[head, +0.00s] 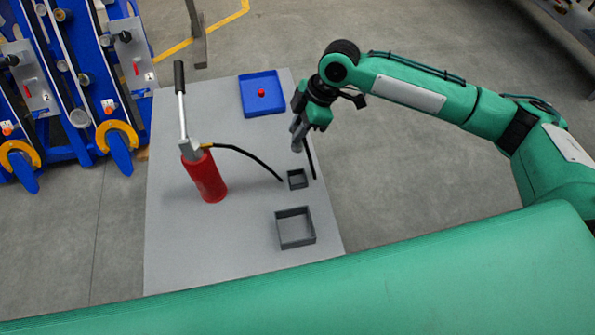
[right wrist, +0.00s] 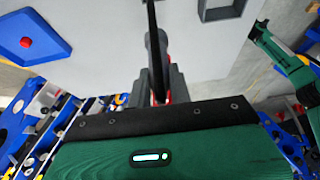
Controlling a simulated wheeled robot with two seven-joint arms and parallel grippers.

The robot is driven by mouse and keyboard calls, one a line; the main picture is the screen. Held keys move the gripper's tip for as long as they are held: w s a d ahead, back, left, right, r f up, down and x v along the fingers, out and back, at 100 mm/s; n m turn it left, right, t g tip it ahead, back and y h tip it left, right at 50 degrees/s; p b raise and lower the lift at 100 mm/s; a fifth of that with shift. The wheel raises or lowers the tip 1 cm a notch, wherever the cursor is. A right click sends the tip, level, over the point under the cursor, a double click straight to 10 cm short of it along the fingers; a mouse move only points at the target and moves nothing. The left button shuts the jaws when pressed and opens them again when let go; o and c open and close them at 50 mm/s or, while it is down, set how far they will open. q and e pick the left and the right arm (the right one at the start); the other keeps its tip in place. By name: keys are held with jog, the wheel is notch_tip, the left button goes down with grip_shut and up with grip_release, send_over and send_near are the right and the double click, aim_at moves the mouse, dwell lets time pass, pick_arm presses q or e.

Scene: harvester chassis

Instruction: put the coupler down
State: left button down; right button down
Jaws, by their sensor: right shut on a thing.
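My right gripper (head: 297,142) points down above the right part of the grey table (head: 240,230), between the blue tray and the small dark box. It is shut on the coupler; the fingers mostly hide it. In the right wrist view, a black hose-like strip (right wrist: 152,45) runs up from between the grey fingers (right wrist: 160,72), with a little red showing there. In the head view, a short black length (head: 311,162) hangs beside the gripper. A red hand pump (head: 205,178) stands on the table, its black hose (head: 250,155) ending near the small dark box (head: 297,179). My left gripper is not in view.
The blue tray (head: 271,101), holding a small red piece (head: 261,92), lies at the back of the table. A larger open grey box (head: 281,229) sits nearer the front. Blue machinery (head: 75,80) stands at the left. The table's front left is clear.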

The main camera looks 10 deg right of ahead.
notch_tip(320, 180, down, 16)
jog(key=p, duration=0.3)
jog(key=shift+f+p, duration=0.3)
jog(key=shift+f, duration=0.3)
jog(key=shift+f, duration=0.1)
jog(key=c, duration=1.3)
grip_release()
jog(key=shift+r, duration=0.2)
jog(key=shift+d+r, duration=0.2)
jog(key=shift+r, duration=0.05)
jog(key=b+v, duration=0.2)
jog(key=v, duration=0.9)
jog(key=shift+r+b, duration=0.1)
jog(key=shift+b, duration=0.3)
